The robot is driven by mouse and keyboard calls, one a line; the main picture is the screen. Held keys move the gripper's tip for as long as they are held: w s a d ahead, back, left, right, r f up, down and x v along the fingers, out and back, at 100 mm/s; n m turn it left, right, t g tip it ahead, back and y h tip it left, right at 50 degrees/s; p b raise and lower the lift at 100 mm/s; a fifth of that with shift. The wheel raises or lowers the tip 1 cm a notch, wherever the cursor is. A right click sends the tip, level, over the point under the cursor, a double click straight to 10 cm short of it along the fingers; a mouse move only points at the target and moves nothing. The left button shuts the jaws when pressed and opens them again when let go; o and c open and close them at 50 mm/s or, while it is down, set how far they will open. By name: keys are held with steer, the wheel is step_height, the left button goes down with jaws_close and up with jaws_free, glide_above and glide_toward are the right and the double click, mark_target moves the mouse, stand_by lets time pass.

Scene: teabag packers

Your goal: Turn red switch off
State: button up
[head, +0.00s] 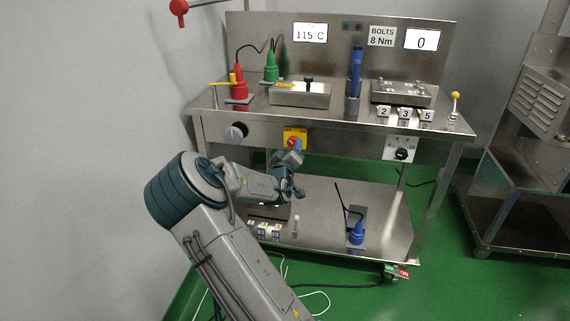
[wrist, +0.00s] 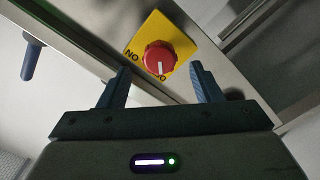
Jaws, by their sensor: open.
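The red switch (wrist: 158,58) is a round red knob on a yellow plate (wrist: 184,46) at the bench's front edge. In the head view the red switch (head: 294,142) sits just above my gripper. My gripper (wrist: 160,86) is open and empty, with one finger on each side below the knob. The fingertips appear apart from the knob; the exact gap is hard to tell. In the head view my gripper (head: 294,157) is small and partly hidden.
The steel bench (head: 345,128) carries a red tool (head: 239,85), a green tool (head: 271,68), a blue tool (head: 354,75) and metal boxes. A grey knob (head: 236,132) is left of the switch, and a black dial (head: 401,154) is right. A lower shelf (head: 325,215) lies below.

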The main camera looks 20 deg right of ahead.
steer(key=p+v, duration=0.1)
steer(key=v, duration=0.9)
steer(key=shift+p, duration=0.35)
steer(key=s+a+r+m+g+y+p, duration=0.4)
steer(key=s+a+r+g+y+p, duration=0.5)
steer(key=s+r+p, duration=0.5)
steer(key=s+a+r+n+g+y+p, duration=0.1)
steer(key=s+a+r+g+p, duration=0.2)
steer(key=s+r+p, duration=0.8)
steer(key=s+a+r, duration=0.1)
steer(key=s+r, duration=0.5)
steer(key=s, duration=0.2)
steer(key=shift+a, duration=0.2)
